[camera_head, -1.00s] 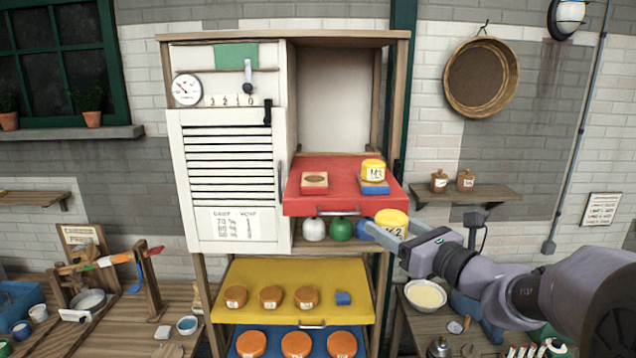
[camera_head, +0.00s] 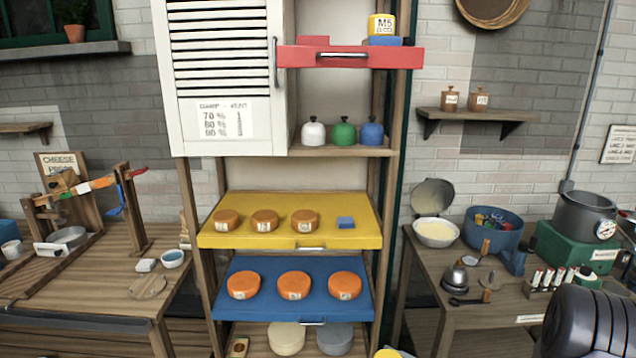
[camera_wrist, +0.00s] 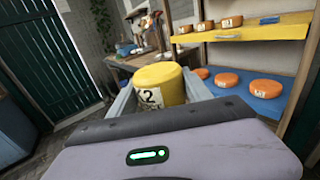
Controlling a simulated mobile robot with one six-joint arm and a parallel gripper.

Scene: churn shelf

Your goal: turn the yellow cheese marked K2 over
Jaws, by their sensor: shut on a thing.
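The yellow cheese marked K2 (camera_wrist: 158,76) is between the two fingers of my gripper (camera_wrist: 158,86), which is shut on it. Its K2 label faces the wrist camera, and its plain yellow top shows. In the head view only a sliver of a yellow top (camera_head: 388,353) shows at the bottom edge, likely this cheese. The gripper's fingers are out of the head view. The underside of the cheese is hidden.
A red shelf (camera_head: 350,57) holds another yellow cheese, M5 (camera_head: 382,24), on a blue block. The yellow shelf (camera_head: 225,238) has three orange cheeses and a blue block with free room around them. The blue shelf (camera_head: 262,312) holds three larger orange cheeses. A cluttered table (camera_head: 425,285) stands at right.

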